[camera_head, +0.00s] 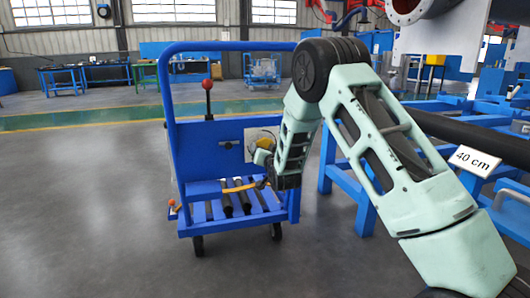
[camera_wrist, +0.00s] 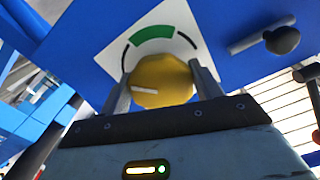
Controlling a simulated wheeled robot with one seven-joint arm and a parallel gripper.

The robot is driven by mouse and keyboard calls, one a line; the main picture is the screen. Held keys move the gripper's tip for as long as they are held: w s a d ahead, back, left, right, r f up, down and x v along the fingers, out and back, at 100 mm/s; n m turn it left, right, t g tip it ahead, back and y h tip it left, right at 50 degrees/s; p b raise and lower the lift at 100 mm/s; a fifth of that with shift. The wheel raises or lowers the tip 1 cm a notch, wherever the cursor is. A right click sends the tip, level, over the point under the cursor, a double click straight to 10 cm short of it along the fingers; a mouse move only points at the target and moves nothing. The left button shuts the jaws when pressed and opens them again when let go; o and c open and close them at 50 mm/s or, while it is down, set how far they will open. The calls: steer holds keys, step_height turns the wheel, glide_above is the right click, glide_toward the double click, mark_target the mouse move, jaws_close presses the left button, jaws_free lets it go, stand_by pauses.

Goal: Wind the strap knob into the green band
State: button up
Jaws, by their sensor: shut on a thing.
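The strap knob (camera_wrist: 160,80) is yellow, with a white pointer mark on its face that points left in the wrist view. Behind it is a white dial plate (camera_wrist: 183,22). The green band (camera_wrist: 153,33) is an arc on that plate above the knob, with black arcs at either side. The pointer lies outside the green band. My gripper (camera_wrist: 162,85) is shut on the knob, one finger on each side. In the head view my gripper (camera_head: 262,155) is at the blue cart's panel and hides part of the knob (camera_head: 264,143).
The blue cart (camera_head: 167,100) carries rollers, a yellow strap (camera_head: 238,189) and a red-ball lever (camera_head: 207,86). A black handle (camera_wrist: 282,40) sticks out right of the dial. A blue frame with a "40 cm" sign (camera_head: 475,160) stands at right. Floor at left is clear.

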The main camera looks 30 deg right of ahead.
steer(key=m, duration=0.6)
steer(key=shift+r+b, duration=0.1)
steer(key=shift+b, duration=0.25)
steer(key=m, duration=0.6)
steer(key=shift+a+r, duration=0.1)
steer(key=shift+a, duration=0.05)
steer(key=shift+m, duration=0.3)
steer(key=o, duration=1)
steer(key=p+v, duration=0.4)
steer(key=v, duration=1.3)
steer(key=shift+s, duration=0.2)
steer(key=shift+r, duration=0.15)
